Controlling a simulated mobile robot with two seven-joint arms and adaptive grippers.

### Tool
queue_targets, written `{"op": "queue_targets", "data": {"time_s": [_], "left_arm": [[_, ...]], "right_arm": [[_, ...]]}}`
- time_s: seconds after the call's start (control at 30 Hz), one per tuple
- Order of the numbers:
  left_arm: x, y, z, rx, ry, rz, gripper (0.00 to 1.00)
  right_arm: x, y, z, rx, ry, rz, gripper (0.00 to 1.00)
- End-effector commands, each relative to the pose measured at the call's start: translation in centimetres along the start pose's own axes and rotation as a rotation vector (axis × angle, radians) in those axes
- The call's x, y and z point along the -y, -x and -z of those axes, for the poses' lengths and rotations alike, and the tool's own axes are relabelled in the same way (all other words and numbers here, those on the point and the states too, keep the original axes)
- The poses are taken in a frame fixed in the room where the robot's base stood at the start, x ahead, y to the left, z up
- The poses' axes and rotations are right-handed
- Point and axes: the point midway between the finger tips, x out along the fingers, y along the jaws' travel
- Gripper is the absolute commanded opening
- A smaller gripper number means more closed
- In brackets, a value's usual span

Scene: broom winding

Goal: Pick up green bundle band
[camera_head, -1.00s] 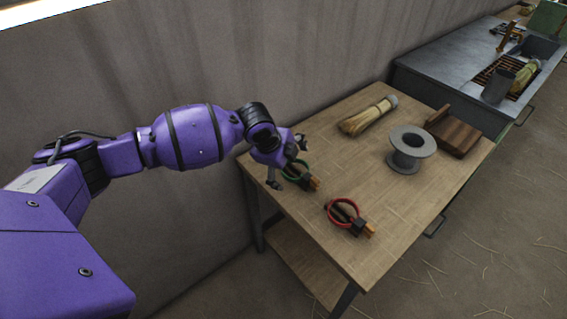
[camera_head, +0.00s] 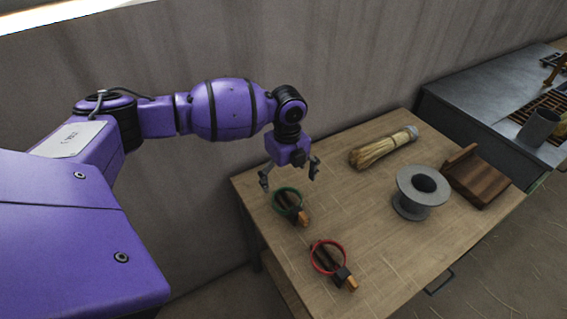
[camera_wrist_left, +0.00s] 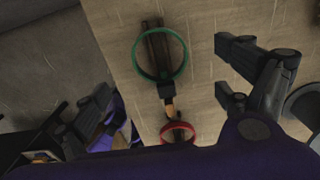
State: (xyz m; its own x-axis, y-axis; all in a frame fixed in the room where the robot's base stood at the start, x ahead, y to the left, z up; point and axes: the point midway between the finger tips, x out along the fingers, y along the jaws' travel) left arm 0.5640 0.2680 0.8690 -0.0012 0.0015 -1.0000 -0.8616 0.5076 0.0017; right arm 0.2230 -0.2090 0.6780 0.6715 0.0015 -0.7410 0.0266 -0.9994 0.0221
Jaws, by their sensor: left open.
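The green bundle band (camera_head: 287,202) is a green ring around a dark bundle with an orange tip. It lies near the left end of the wooden table (camera_head: 390,222). In the left wrist view the green bundle band (camera_wrist_left: 184,64) appears between the finger sides, toward the top. My left gripper (camera_head: 289,178) is open and empty, with its fingers pointing down above and just behind the green band. It also shows in the left wrist view (camera_wrist_left: 165,98), fingers spread wide. My right gripper is not in view.
A red band (camera_head: 314,262) on a similar bundle lies in front of the green one. A grey spool (camera_head: 408,205), a straw brush head (camera_head: 380,150) and a brown wooden block (camera_head: 480,185) are farther right. A grey wall (camera_head: 200,50) stands behind.

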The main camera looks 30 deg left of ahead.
Motion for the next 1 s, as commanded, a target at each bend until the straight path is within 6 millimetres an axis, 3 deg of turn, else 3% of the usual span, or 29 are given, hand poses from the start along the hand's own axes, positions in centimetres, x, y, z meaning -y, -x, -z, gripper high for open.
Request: {"op": "queue_targets", "data": {"time_s": [0.2,0.53,0.83,1.0], "left_arm": [[0.0,-2.5,0.1,-0.001,0.000,-0.002,0.94],[0.3,-6.9,0.7,0.000,0.000,-0.002,0.94],[0.3,-7.5,0.7,0.000,0.000,-0.001,0.94],[0.3,-7.5,0.7,0.000,0.000,-0.001,0.73]], "right_arm": [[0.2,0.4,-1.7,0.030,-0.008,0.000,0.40],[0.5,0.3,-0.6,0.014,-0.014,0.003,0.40],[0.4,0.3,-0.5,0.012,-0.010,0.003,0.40],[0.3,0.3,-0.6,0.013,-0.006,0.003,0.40]]}}
